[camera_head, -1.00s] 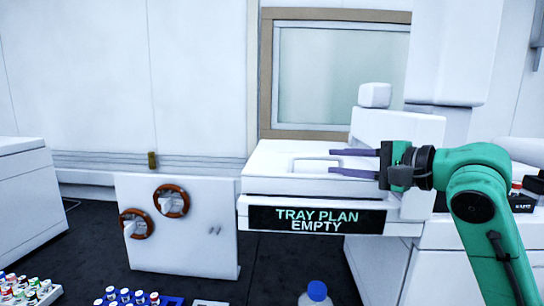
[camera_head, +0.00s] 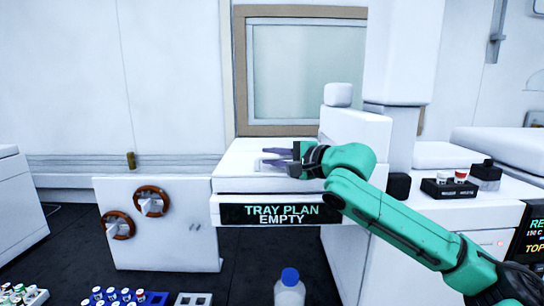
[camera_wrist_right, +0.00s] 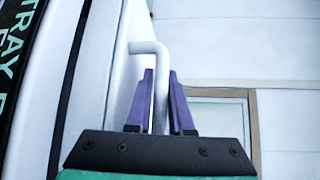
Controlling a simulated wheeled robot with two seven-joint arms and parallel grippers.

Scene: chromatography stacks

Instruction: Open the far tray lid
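The tray lid (camera_head: 240,160) is a flat white cover on top of a white instrument, above a black "TRAY PLAN EMPTY" sign (camera_head: 280,213). The lid lies flat and looks closed. My right gripper (camera_head: 277,157) reaches over it from the right. In the right wrist view, its two purple fingers (camera_wrist_right: 161,100) stand on either side of a white bent-bar handle (camera_wrist_right: 150,47) and appear closed against it. In the head view the gripper hides most of the handle. My left gripper is not in view.
A white panel with two brown-ringed knobs (camera_head: 152,200) stands at left. A blue-capped bottle (camera_head: 290,290) and vial racks (camera_head: 125,298) sit at the bottom. A black vial holder (camera_head: 449,188) stands on the right counter. A white block (camera_head: 355,138) rises behind the gripper.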

